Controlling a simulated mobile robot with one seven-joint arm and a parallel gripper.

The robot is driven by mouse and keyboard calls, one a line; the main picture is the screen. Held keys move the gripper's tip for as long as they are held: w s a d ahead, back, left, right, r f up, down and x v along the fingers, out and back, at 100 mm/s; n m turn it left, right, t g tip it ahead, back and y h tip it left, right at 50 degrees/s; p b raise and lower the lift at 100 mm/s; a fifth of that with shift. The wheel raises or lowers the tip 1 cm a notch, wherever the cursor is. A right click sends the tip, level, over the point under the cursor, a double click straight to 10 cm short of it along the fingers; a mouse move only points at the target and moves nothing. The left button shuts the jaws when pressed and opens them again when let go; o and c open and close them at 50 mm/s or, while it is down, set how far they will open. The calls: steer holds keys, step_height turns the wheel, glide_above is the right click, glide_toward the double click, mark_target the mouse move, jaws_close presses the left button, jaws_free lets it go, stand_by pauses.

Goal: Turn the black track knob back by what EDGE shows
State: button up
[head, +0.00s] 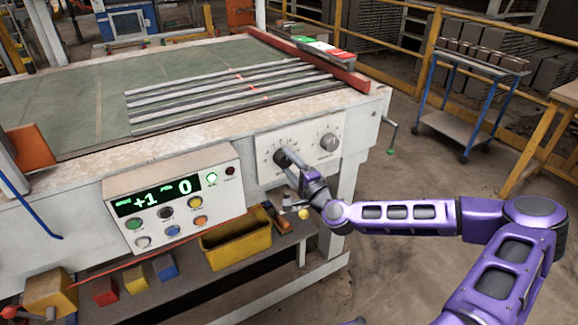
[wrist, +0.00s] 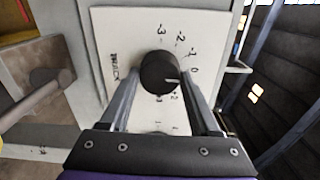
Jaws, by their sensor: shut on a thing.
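The black track knob (wrist: 158,70) sits on a white plate marked TRACK, with a scale that reads from -3 through 0 to the plus side. Its white pointer line faces right, between the 0 and the +2; the mark between them is hidden. My gripper (wrist: 161,77) has one finger on each side of the knob and is shut on it.
A second, grey knob (head: 329,142) is to the right on the same panel. Several coloured buttons are on the control box (head: 225,170) to the left. A yellow bin (head: 236,246) stands on the shelf below. A blue cart (head: 470,95) stands at the back right.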

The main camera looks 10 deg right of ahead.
steer(key=shift+n, duration=0.3)
steer(key=o, duration=1.4)
steer(key=shift+c, duration=0.2)
steer(key=p+v, duration=0.2)
steer(key=v, duration=1.5)
steer(key=shift+s, duration=0.2)
